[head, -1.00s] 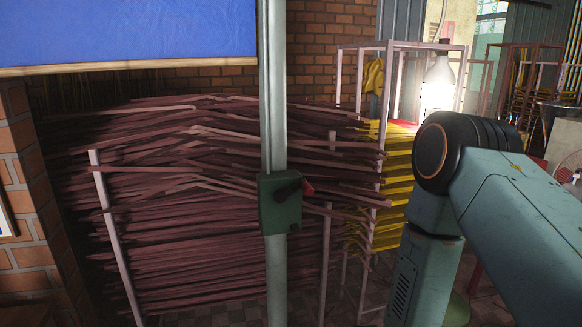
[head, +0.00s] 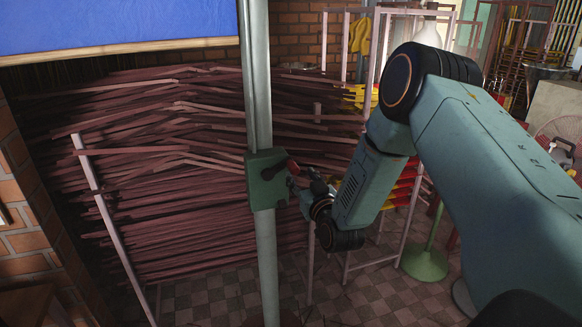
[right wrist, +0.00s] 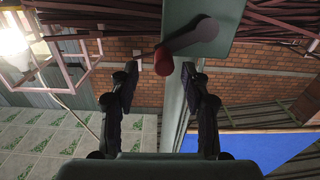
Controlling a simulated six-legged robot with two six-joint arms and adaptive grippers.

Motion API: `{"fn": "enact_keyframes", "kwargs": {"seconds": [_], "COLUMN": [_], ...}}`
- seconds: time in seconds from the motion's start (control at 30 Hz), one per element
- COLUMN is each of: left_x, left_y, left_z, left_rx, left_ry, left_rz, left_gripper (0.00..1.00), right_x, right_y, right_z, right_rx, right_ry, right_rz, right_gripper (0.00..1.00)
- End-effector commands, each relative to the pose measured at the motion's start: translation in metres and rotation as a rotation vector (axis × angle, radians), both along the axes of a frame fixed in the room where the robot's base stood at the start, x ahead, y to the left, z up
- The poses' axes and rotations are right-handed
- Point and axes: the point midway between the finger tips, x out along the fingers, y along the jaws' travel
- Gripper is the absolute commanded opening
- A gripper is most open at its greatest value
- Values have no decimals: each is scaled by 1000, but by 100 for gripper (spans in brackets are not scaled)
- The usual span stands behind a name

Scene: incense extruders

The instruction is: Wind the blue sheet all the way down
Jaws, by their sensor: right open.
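The blue sheet (head: 110,25) hangs at the upper left of the head view, with a pale wooden bar along its bottom edge. A green crank box (head: 266,180) sits on a grey-green post (head: 257,85). A dark crank arm (right wrist: 190,38) with a red handle (right wrist: 163,60) shows large in the right wrist view. My right gripper (head: 300,180) is close to the right side of the box. In the right wrist view it is open, with the red handle between or just beyond its fingertips; contact cannot be told. My left gripper is not in view.
Stacks of reddish-brown incense sticks (head: 180,200) fill the space behind the post. Thin metal rack frames (head: 375,50) and yellow bundles stand behind my right arm. A green round stand base (head: 425,263) is on the tiled floor (head: 370,300), which is clear near the post.

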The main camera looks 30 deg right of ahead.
Motion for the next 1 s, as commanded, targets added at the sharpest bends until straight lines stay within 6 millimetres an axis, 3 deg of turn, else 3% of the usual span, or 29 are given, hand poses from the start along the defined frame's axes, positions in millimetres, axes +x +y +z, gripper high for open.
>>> {"fn": "enact_keyframes", "kwargs": {"seconds": [0.2, 0.4, 0.8, 1.0], "left_x": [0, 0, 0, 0], "left_y": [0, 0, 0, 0], "left_z": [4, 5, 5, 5], "left_rx": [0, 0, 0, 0], "left_ry": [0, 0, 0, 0], "left_rz": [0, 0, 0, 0], "left_gripper": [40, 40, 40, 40], "right_x": [33, 52, 59, 59], "right_y": [-6, -10, -10, -10], "right_z": [2, 1, 0, 0], "right_rx": [-1, 0, 2, 1], "right_ry": [-2, 0, 2, 1], "right_rz": [2, 4, 6, 6], "right_gripper": [47, 47, 47, 32]}}
